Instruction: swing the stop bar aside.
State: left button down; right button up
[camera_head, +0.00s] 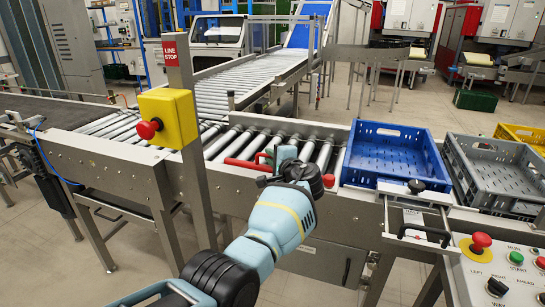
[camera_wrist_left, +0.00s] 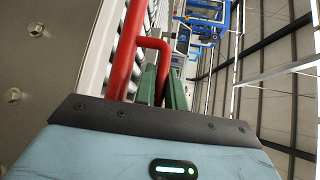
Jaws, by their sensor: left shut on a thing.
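The red stop bar (camera_head: 246,163) lies low across the rollers, near the conveyor's front rail. It also shows in the left wrist view (camera_wrist_left: 127,45), with a bent red handle (camera_wrist_left: 153,42) beside it. My left gripper (camera_head: 277,158) is at the bar's right part, over the front rail. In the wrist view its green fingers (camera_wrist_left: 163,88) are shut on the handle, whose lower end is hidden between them. The gripper's body hides part of the bar in the head view. My right gripper is not in view.
A blue crate (camera_head: 346,174) stands on the rollers just right of my left gripper, with a grey crate (camera_head: 448,159) beyond it. A post with a yellow line-stop box (camera_head: 182,105) stands to the left. Rollers (camera_head: 225,95) run clear toward the back.

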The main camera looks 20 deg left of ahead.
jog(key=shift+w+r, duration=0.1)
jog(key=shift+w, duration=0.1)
pick_arm(q)
jog(key=c, duration=1.8)
grip_release()
jog(key=shift+s, duration=0.1)
jog(key=shift+o, duration=0.3)
jog(key=shift+s, duration=0.1)
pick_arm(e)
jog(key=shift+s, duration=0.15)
pick_arm(q)
jog(key=shift+d, duration=0.1)
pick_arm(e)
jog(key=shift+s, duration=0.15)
